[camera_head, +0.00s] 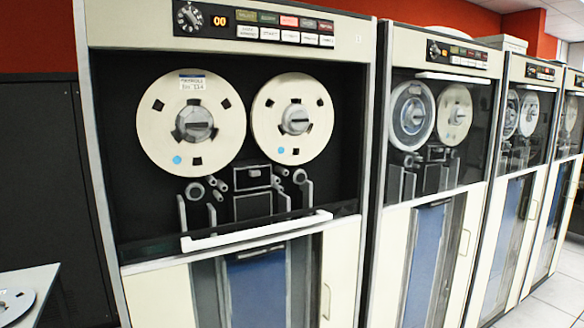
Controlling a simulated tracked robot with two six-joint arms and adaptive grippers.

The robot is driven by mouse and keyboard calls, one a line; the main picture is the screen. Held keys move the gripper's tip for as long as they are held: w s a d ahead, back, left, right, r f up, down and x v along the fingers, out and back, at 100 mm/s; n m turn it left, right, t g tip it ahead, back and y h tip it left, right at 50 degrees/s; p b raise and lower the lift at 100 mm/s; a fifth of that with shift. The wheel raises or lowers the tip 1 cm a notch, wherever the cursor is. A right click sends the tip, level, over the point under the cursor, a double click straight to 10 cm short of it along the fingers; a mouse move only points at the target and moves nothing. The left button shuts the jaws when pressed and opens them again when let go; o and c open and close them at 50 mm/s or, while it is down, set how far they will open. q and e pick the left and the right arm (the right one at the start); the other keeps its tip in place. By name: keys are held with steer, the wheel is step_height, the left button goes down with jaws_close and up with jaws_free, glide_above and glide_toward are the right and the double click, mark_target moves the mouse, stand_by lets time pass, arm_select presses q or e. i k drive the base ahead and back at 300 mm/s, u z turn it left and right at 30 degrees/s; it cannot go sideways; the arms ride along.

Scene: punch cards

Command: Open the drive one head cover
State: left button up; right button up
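The nearest tape drive (100,180) stands upright, and its display (220,18) reads 00. The front window's white handle bar (258,231) sits low, below the heads, and the reel area looks uncovered. A second drive (372,240) stands to the right; its number is too small to read. Neither gripper is in view.
The second drive's white handle bar (455,77) is high, above its reels. More drives (510,180) continue to the right. A table (38,283) with a loose reel (14,303) is at the lower left. Tiled floor (555,300) shows at the lower right.

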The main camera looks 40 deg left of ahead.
mark_target(246, 179)
steer(key=z, duration=0.15)
steer(key=i, duration=1.2)
steer(key=u, duration=2.25)
steer(key=k, duration=0.8)
steer(key=u, duration=0.25)
steer(key=i, duration=0.85)
steer(key=z, duration=0.1)
